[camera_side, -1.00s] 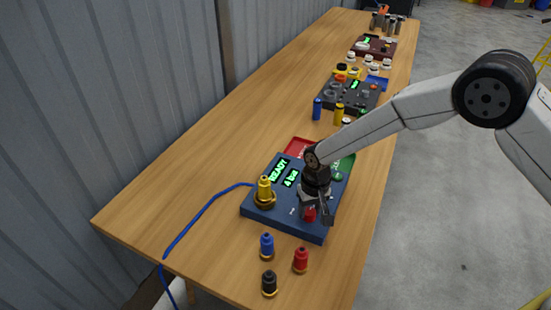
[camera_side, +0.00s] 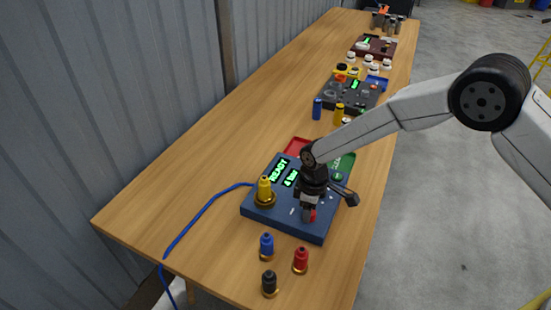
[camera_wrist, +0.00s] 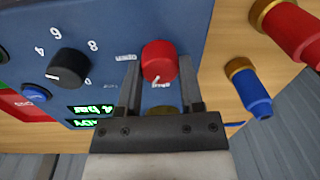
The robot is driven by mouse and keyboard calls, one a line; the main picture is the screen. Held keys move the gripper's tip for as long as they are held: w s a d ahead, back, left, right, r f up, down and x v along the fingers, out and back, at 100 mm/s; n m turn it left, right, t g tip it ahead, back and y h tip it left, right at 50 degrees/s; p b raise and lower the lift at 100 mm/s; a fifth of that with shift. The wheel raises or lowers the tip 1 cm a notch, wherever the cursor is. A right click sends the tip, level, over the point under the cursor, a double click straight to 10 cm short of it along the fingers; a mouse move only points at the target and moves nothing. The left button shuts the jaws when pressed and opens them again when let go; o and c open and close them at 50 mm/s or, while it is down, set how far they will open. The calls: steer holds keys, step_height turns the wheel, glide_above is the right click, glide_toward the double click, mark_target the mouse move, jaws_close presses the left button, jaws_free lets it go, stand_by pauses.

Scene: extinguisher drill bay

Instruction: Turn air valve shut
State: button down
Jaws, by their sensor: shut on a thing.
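The air valve is a red round knob (camera_wrist: 160,58) on the blue panel (camera_side: 281,222). In the wrist view it sits between the two fingers of my gripper (camera_wrist: 159,75), which is shut on it. Its white pointer mark is at the lower edge, towards one of the printed labels; another label, "OPEN", is to its left. In the side view my gripper (camera_side: 309,212) points down at the panel's right front, and only a bit of the red knob (camera_side: 313,216) shows beside it. The panel's green display (camera_side: 279,170) reads READY and 4 bar.
A yellow bottle-shaped fitting (camera_side: 265,190) stands on the panel's left, with a blue hose (camera_side: 205,208) leading off. Blue (camera_side: 267,246), red (camera_side: 300,259) and black (camera_side: 269,282) fittings stand in front. A black dial (camera_wrist: 68,68) is near the knob.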

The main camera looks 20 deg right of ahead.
steer(key=n, duration=0.5)
steer(key=shift+n, duration=0.4)
steer(key=shift+c, duration=1.2)
jaws_free()
steer(key=shift+r, duration=0.15)
steer(key=shift+w+r, duration=0.15)
steer(key=shift+r, duration=3.65)
